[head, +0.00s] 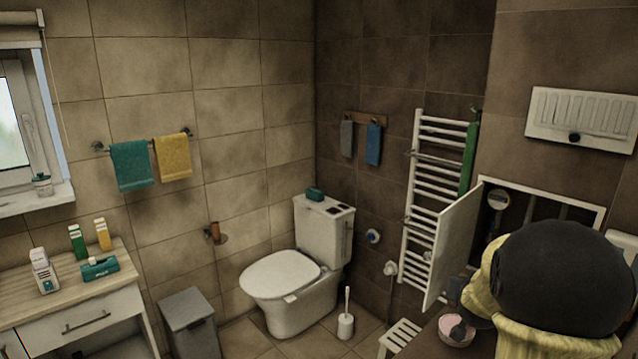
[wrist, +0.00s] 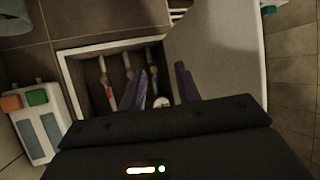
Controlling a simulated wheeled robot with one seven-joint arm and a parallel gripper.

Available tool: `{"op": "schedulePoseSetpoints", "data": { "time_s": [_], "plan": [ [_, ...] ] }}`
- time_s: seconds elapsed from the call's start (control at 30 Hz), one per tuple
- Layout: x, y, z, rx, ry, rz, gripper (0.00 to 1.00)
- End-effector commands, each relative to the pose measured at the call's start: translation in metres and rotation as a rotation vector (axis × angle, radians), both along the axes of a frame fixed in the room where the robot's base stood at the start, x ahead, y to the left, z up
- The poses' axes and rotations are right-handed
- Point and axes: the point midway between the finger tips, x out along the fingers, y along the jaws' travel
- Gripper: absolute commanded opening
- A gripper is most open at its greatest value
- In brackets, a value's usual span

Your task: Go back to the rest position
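My gripper (wrist: 161,70) shows in the wrist view with its two dark purple fingers apart and nothing visible between their tips. It faces an open wall compartment with a white frame (wrist: 70,72). Inside are several upright pipes (wrist: 105,85) with red and blue parts. A small white round thing (wrist: 161,102) shows between the fingers, lower down; I cannot tell its depth. The compartment's white door (wrist: 215,50) stands open on the right. In the head view my arm covers part of the compartment, whose door (head: 455,240) is swung out.
A white towel radiator (head: 432,170) stands left of the door. A pink bowl (head: 457,328) sits on a brown surface below my arm. A white stool (head: 400,336), toilet brush (head: 346,322) and toilet (head: 290,285) stand further left. A white wall panel (head: 582,118) hangs above the compartment.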

Motion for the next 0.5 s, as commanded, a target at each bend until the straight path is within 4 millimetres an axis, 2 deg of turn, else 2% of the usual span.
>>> {"op": "schedulePoseSetpoints", "data": {
  "time_s": [0.03, 0.17, 0.2, 0.27, 0.4, 0.5],
  "plan": [
    [-0.012, 0.029, -0.008, 0.036, 0.063, 0.052, 0.33],
    [-0.053, 0.093, -0.033, 0.116, 0.248, 0.169, 0.33],
    [-0.069, 0.111, -0.040, 0.135, 0.307, 0.204, 0.33],
    [-0.094, 0.136, -0.049, 0.159, 0.396, 0.254, 0.33],
    [-0.162, 0.184, -0.069, 0.193, 0.610, 0.361, 0.33],
    [-0.206, 0.204, -0.077, 0.198, 0.738, 0.414, 0.33]
  ]
}}
